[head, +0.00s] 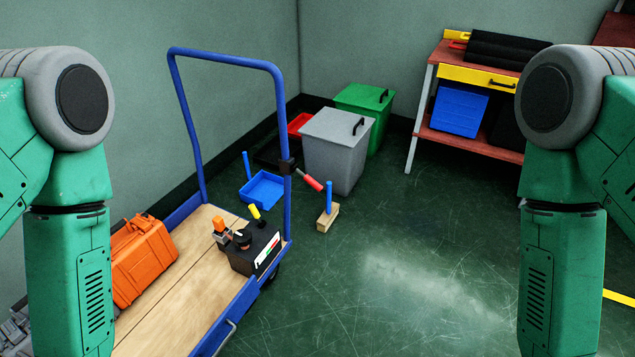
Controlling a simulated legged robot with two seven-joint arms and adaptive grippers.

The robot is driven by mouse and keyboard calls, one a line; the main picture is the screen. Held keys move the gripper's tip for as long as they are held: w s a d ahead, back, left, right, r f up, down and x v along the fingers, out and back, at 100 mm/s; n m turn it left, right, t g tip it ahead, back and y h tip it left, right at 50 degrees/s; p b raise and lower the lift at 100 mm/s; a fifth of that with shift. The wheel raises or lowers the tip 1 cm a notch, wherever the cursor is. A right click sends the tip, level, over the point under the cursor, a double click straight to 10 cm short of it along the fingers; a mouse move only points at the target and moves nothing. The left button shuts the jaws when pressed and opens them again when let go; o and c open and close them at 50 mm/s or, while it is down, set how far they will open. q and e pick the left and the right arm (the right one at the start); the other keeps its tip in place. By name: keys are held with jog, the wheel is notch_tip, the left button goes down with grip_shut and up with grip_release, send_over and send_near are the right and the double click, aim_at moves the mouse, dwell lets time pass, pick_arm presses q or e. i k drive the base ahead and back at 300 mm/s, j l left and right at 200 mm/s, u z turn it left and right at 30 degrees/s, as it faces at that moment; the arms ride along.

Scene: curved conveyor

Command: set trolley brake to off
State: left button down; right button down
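The trolley has a tall blue push handle (226,57) and a wooden deck (160,318) in a blue frame. A black clamp (287,166) sits on the handle's right post. A lever with a red grip (310,180) slopes down to the right from beside this clamp; it looks like the brake lever, but no on or off mark is readable. A black box (255,250) with a yellow-tipped lever, an orange-topped part and a black knob stands on the deck. My green arms show at both sides, but both grippers are out of view.
An orange case (142,262) lies on the deck. Beyond the trolley are a blue tray (262,189), a wooden block with a blue peg (327,219), a grey bin (335,150) and a green bin (362,98). A workbench (455,75) stands at back right. The floor right of the trolley is clear.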

aim_at(307, 177)
jog(key=l+u, duration=0.1)
jog(key=u, duration=0.3)
jog(key=i+l+u, duration=0.15)
jog(key=u, duration=0.2)
jog(key=l+u, duration=0.1)
jog(key=u, duration=0.3)
jog(key=i+l+u, duration=0.1)
jog(key=l+u, duration=0.2)
jog(key=l, duration=0.6)
jog(key=l+u, duration=0.3)
jog(key=l, duration=0.55)
jog(key=k+l+u, duration=0.1)
jog(key=l+u, duration=0.2)
jog(key=l, duration=0.6)
jog(key=k+l, duration=0.1)
jog(key=l, duration=1.1)
jog(key=k, duration=0.05)
